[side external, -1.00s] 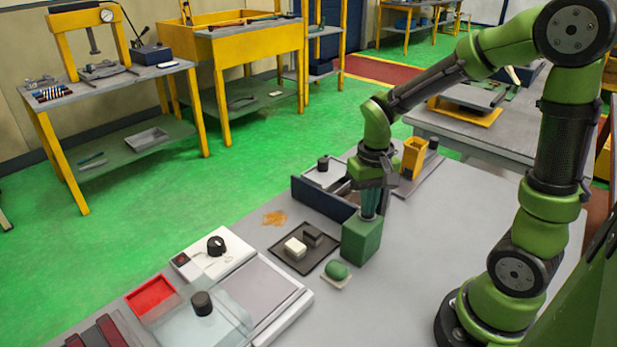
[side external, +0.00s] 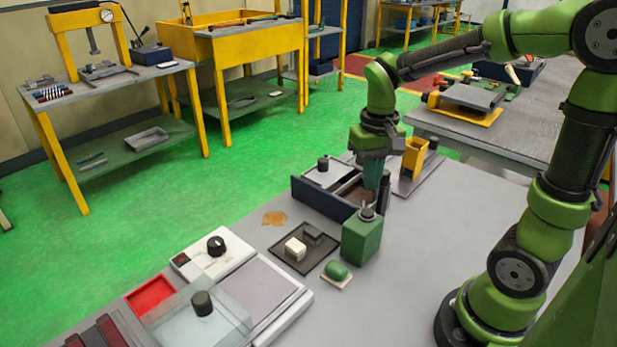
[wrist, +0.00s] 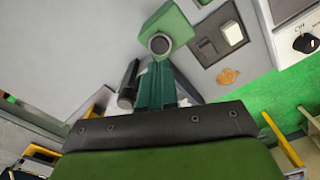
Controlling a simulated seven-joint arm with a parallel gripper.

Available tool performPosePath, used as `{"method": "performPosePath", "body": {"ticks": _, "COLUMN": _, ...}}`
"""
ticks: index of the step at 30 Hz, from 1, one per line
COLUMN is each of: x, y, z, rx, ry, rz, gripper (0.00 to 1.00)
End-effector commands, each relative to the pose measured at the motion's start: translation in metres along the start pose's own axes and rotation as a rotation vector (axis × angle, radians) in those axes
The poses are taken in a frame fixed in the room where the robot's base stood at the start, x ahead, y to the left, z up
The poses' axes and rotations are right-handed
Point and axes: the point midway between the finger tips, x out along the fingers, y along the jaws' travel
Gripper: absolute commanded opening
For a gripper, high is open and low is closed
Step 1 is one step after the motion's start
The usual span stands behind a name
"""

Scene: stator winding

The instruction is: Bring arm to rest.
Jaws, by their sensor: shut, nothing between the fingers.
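My green arm reaches over the grey bench from the right in the side view.
A dark blue box (side external: 322,200) with a knobbed lid stands behind the bottle. A yellow holder (side external: 415,152) stands behind. The bench's right part is clear.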

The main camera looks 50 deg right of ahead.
Motion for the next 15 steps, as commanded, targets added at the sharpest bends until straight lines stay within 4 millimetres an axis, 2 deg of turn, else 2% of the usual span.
{"method": "performPosePath", "body": {"ticks": 6, "x": -0.0048, "y": 0.0, "z": 0.0002, "rx": 0.0, "ry": 0.0, "rz": 0.0, "gripper": 0.0}}
{"method": "performPosePath", "body": {"ticks": 15, "x": 0.0004, "y": -0.0033, "z": 0.0015, "rx": -0.013, "ry": 0.021, "rz": -0.025, "gripper": 0.0}}
